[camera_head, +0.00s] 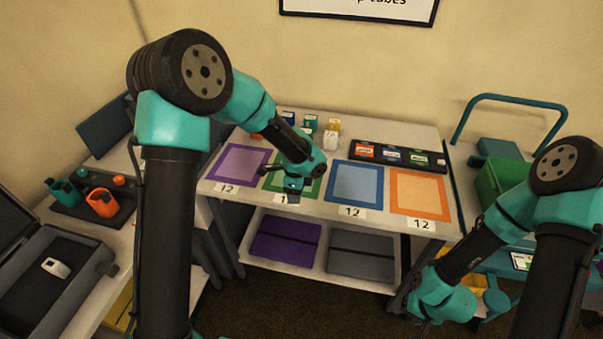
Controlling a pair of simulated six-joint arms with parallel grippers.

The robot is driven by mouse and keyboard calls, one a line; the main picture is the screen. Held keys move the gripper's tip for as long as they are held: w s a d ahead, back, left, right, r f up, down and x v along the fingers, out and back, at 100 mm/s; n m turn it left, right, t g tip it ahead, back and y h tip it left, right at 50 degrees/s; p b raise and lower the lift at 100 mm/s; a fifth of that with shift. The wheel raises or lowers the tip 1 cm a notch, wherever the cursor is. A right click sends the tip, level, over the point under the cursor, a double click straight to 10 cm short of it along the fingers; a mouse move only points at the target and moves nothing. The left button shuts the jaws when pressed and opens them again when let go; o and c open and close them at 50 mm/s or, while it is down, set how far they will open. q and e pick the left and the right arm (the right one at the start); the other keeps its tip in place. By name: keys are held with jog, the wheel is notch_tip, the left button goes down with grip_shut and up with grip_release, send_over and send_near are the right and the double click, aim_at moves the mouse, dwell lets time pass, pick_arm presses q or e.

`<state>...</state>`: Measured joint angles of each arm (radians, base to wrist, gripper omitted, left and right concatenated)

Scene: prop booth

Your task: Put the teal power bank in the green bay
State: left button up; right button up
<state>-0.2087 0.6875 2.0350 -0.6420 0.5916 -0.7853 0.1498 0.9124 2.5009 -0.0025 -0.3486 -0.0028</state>
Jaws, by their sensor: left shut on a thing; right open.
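The green bay (309,190) is a green-bordered square on the white table, second from the left. My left gripper (294,190) points down over its front part, shut on a small teal thing that looks like the teal power bank (294,183). The gripper hides most of it, and I cannot tell whether it touches the bay. My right gripper (426,320) is low at the right, in front of the table, open and away from the bays. Its fingers are hard to make out.
Purple (238,163), blue (355,183) and orange (420,193) bays flank the green one and look empty. Several small boxes (331,133) and a black tray (397,156) stand behind. An open case (58,290) is at left, a teal cart with a green crate (500,184) at right.

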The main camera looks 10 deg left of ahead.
pick_arm(q)
jog(key=w+a, duration=0.1)
jog(key=w, duration=0.4)
jog(key=w+a+f, duration=0.1)
jog(key=w+a, duration=0.1)
jog(key=w, duration=0.3)
jog(key=w+a, duration=0.1)
jog(key=w, duration=0.4)
jog(key=shift+w+a+f, duration=0.2)
jog(key=shift+w, duration=0.05)
jog(key=shift+f, duration=0.1)
jog(key=shift+f, duration=1.7)
jog(key=shift+f, duration=0.15)
jog(key=o, duration=1)
